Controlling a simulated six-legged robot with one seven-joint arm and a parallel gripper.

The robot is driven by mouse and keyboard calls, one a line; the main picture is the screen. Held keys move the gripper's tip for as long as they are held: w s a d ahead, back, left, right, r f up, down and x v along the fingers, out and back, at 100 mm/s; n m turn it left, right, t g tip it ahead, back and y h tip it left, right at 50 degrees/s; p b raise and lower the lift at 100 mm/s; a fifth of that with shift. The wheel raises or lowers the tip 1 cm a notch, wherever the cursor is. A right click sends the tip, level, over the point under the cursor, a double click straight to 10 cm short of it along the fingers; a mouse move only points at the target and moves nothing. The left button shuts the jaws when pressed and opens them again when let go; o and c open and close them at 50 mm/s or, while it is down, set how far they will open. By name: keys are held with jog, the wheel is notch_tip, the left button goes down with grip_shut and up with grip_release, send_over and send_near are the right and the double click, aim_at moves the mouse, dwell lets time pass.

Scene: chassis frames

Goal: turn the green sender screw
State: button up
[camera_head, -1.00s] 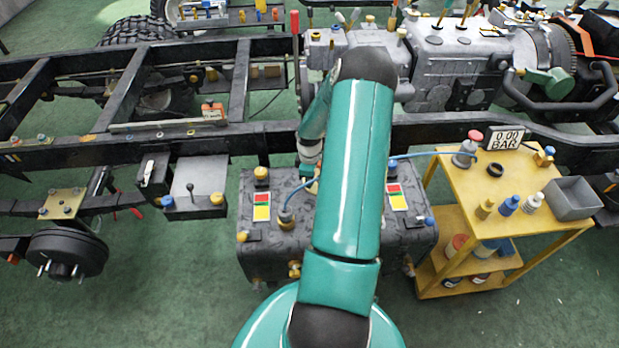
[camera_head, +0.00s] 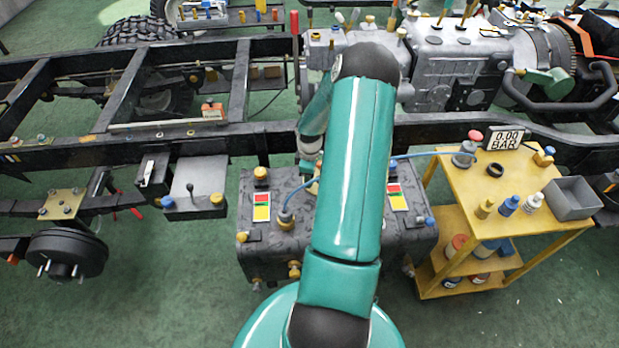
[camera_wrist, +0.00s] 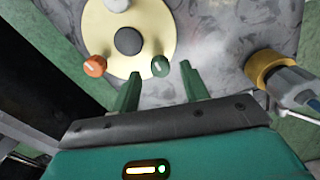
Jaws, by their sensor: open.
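The green sender screw (camera_wrist: 160,66) is a small green knob at the lower right edge of a round cream plate (camera_wrist: 113,58) in the wrist view. My gripper (camera_wrist: 160,84) is open, with one green finger on each side and the screw showing between and just beyond the tips. I cannot tell whether the fingers touch it. In the head view my arm hides the screw and the gripper, over the dark tank (camera_head: 268,218).
An orange knob (camera_wrist: 94,66) and a grey centre cap (camera_wrist: 128,41) share the plate. A brass fitting (camera_wrist: 268,68) with a hose end lies to the right. A yellow cart (camera_head: 470,190) stands right of the tank, and a dark frame rail (camera_head: 100,152) runs behind it.

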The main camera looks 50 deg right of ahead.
notch_tip(320, 180, up, 12)
jog(key=shift+r, duration=0.15)
dwell(0.7)
jog(key=w+a+r+m+t+h, duration=0.2)
jog(key=w+a+r+h, duration=0.15)
jog(key=a+r, duration=1.8)
jog(key=s+a+r+m+t+y, duration=0.1)
jog(key=s+a+r, duration=0.1)
jog(key=a, duration=0.4)
jog(key=s+a+r+m+t+y, duration=0.1)
jog(key=s+a+r, duration=0.1)
jog(key=s+a, duration=0.3)
jog(key=s+a+r+m+t+y, duration=0.1)
jog(key=s+a+r, duration=0.2)
jog(key=a, duration=0.6)
jog(key=shift+s+a+t, duration=0.15)
jog(key=shift+s+t, duration=0.15)
jog(key=shift+s, duration=0.2)
jog(key=shift+y, duration=0.25)
jog(key=shift+c, duration=1)
jog(key=shift+s, duration=0.1)
